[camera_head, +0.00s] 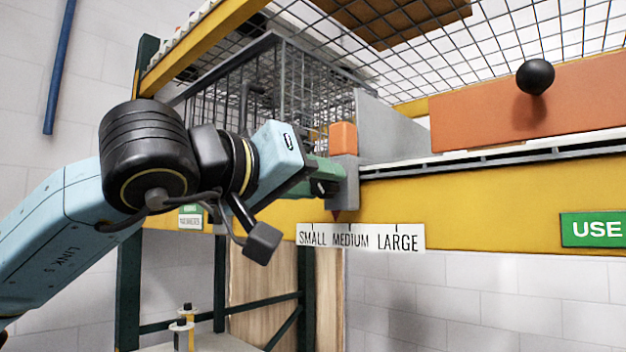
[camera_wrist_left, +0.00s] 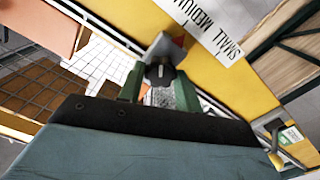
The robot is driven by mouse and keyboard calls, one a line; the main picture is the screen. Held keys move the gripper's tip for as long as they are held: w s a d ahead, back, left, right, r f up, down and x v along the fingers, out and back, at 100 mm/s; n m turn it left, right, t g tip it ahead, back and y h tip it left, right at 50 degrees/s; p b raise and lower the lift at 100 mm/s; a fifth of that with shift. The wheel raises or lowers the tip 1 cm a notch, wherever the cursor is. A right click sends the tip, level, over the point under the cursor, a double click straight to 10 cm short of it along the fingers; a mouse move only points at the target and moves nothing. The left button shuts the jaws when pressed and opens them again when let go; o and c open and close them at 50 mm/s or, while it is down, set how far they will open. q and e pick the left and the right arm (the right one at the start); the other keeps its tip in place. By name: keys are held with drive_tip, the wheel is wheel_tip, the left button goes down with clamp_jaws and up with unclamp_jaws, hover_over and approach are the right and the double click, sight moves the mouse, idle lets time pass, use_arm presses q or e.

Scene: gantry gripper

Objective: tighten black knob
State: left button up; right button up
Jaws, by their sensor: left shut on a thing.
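A small black knob (camera_wrist_left: 159,74) sits on a grey slider block, seen in the left wrist view. The green fingers of my left gripper (camera_wrist_left: 160,84) are on either side of it, shut on it. In the head view the left gripper (camera_head: 330,172) meets the grey slider block (camera_head: 346,195) from the left and hides the knob. The block's pointer is above the size label (camera_head: 360,238), between SMALL and MEDIUM. Another black, ball-shaped knob (camera_head: 535,77) stands out from an orange panel at the upper right. My right gripper is not in view.
The yellow beam (camera_head: 480,205) carries a rail (camera_head: 490,159) running right from the block. An orange panel (camera_head: 460,108) stands above the rail. A wire mesh cage (camera_head: 290,85) is behind my left gripper. A green USE sign (camera_head: 595,230) is at the right.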

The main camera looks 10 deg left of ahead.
use_arm(q)
drive_tip(key=o, duration=1)
drive_tip(key=b+v, duration=0.1)
drive_tip(key=v, duration=1.2)
drive_tip(key=shift+s+a, duration=0.1)
drive_tip(key=shift+s, duration=0.05)
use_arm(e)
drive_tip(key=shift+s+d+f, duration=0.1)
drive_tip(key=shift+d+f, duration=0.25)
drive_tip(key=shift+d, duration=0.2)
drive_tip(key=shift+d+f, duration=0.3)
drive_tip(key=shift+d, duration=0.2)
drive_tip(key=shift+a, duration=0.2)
